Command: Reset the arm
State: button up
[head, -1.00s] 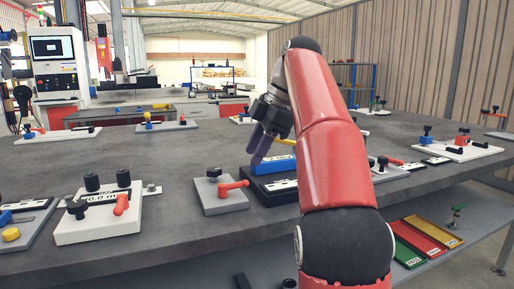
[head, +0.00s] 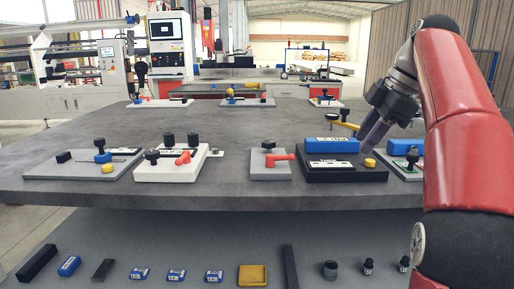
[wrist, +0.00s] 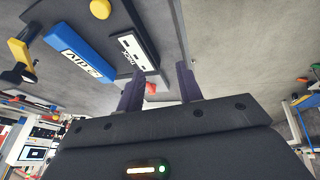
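My gripper (head: 368,146) hangs at the right of the head view, fingers pointing down and left. Its tips appear close to a yellow knob (head: 370,162) on the black base (head: 322,175); I cannot tell the height between them. In the wrist view, my gripper's (wrist: 158,82) two purple-grey fingers stand apart with nothing held between them. A red handle shows beyond them (wrist: 151,88). My red arm covers the right side of the head view. A blue block (head: 331,145) and a white label plate lie on the black base.
A grey plate with a red handle (head: 270,166), a white fixture (head: 170,163) and a grey fixture (head: 85,164) stand along the table's near edge. The lower shelf holds a yellow tray (head: 253,276), small blue boxes and dark pieces. The middle of the tabletop (head: 190,122) is clear.

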jog(key=s+a+f+m+t+h, duration=0.1)
jog(key=s+a+f+m+h, duration=0.1)
jog(key=s+f+m, duration=0.6)
jog(key=s+a+f+m+t+h, duration=0.2)
jog(key=s+a+f+m, duration=0.2)
jog(key=s+f+m, duration=0.5)
jog(key=s+f, duration=0.6)
jog(key=f, duration=0.4)
jog(key=shift+s+a, duration=0.25)
jog(key=shift+s, duration=0.15)
